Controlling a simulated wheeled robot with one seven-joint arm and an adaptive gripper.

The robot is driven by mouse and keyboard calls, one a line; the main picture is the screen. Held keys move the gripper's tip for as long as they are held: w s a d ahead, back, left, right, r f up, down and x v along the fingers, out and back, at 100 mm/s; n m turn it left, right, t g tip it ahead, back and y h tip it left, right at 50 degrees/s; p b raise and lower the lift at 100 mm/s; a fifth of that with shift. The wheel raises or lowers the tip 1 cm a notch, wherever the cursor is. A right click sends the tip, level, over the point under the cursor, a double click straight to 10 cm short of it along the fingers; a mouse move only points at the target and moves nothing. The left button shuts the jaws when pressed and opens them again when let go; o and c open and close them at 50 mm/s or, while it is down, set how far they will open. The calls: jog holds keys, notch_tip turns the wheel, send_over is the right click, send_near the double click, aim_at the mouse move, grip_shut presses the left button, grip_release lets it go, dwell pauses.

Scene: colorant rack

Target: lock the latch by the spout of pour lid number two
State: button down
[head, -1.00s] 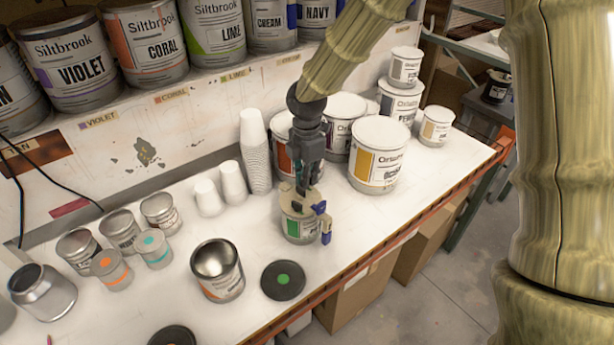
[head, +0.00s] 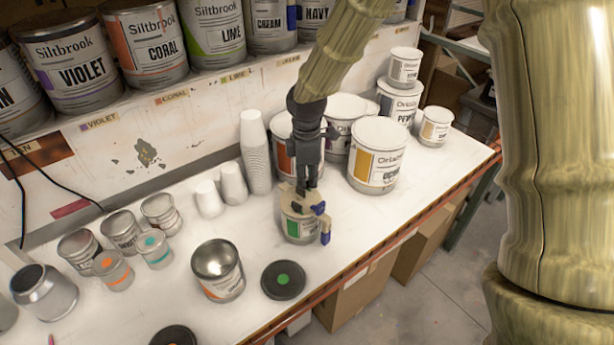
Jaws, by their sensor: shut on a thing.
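A small can with a green label (head: 293,227) stands upright on the white bench. A cream pour lid (head: 289,200) sits on top of it. Blue parts, a latch piece (head: 319,208) and a spout-like piece (head: 326,230), stick out on the lid's right side. My gripper (head: 307,187) points down onto the lid from above. Its fingers are closed at the lid's top, by the blue latch piece, and hide part of the lid. What exactly lies between the fingertips is too small to tell. The lid's number is not readable.
An open metal can (head: 218,268) and a black disc with a green dot (head: 283,280) stand in front. Stacked white cups (head: 255,155) are behind left. A large white can with an ochre label (head: 378,155) stands behind right. The bench's front right is clear.

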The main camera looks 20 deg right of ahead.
aim_at(307, 181)
jog(key=m, duration=0.4)
jog(key=shift+m, duration=0.3)
jog(key=m, duration=0.4)
jog(key=shift+s+a+p, duration=0.1)
jog(key=shift+p, duration=0.2)
jog(key=shift+m, duration=0.3)
jog(key=c, duration=1.6)
grip_release()
notch_tip(307, 181, up, 12)
